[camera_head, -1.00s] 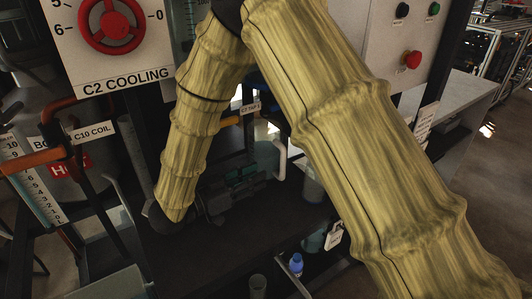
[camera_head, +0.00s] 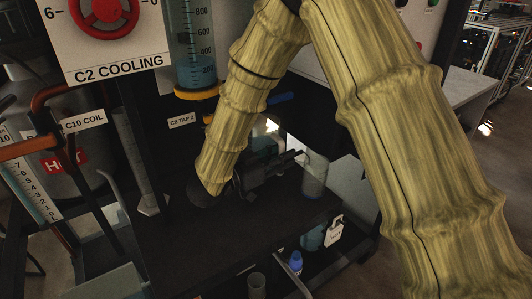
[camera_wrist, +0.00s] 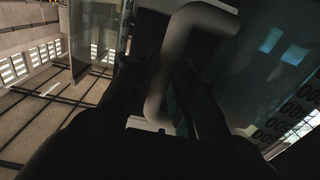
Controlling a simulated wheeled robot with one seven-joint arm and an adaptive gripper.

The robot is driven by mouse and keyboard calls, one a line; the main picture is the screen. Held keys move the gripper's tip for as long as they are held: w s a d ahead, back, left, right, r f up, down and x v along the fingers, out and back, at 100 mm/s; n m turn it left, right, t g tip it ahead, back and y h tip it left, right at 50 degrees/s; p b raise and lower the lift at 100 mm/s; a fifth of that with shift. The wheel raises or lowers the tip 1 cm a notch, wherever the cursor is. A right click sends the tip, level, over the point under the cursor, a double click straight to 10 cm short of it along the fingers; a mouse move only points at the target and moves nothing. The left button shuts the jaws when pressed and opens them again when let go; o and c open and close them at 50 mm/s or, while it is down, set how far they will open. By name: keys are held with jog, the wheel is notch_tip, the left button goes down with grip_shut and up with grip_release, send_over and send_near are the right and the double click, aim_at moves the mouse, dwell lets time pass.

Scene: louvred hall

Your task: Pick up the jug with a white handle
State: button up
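A clear jug (camera_head: 314,181) stands on the dark bench top just right of my gripper (camera_head: 294,160) in the head view. A pale curved edge shows at its top; most handle detail is too small there. In the wrist view a bent white handle (camera_wrist: 168,62) fills the middle, close to the camera, between the dark fingers. A dark, see-through body with printed marks (camera_wrist: 275,75) lies to its right. My gripper is low over the bench, its fingers pointing right. The wrist view is too dark to show whether the fingers touch the handle.
A graduated cylinder (camera_head: 190,50) with teal liquid hangs behind my arm, beside the C2 COOLING panel (camera_head: 115,45). A tall clear cylinder (camera_head: 135,165) stands left. A blue-capped bottle (camera_head: 296,262) and a small glass (camera_head: 257,284) stand on the lower shelf. The bench top in front is bare.

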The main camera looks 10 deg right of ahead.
grip_shut()
jog(key=shift+r, duration=0.15)
